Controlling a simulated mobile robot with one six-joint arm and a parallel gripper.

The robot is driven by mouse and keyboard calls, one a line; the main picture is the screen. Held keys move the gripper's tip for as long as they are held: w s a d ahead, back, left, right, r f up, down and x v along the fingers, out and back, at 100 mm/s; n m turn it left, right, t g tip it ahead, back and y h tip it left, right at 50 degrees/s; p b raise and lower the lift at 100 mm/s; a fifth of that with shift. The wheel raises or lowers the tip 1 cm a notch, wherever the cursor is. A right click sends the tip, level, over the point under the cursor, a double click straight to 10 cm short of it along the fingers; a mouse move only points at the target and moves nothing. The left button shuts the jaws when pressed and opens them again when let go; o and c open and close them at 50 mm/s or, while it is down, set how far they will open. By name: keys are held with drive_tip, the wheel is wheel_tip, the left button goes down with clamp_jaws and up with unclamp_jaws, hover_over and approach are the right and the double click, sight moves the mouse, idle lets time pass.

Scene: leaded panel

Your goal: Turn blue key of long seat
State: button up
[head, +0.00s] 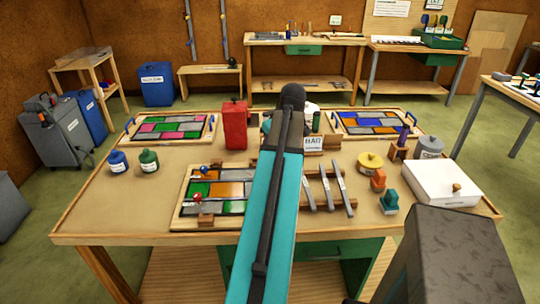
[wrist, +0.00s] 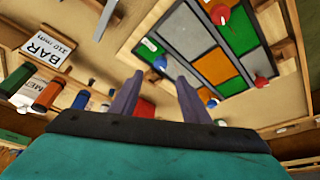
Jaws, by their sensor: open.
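The leaded panel (head: 228,189) lies in a wooden frame at the front left of the bench, with grey, green and orange panes. A blue key (head: 204,170) stands at its upper left edge and a red key (head: 197,198) at its lower left. In the wrist view the panel (wrist: 228,67) fills the upper right, with a blue key (wrist: 160,62) just beyond my fingertips. Red keys (wrist: 219,14) also show there. My gripper (wrist: 155,80) is open, with nothing seen between its fingers. My arm hides the gripper in the head view. I cannot tell which seat is long.
A red can (head: 234,125) stands behind the panel. A white box (head: 442,183) stands far right. Blue and green jars (head: 148,160) stand left. Bare bench shows at the front left.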

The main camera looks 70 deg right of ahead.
drive_tip(key=shift+v, duration=1.75)
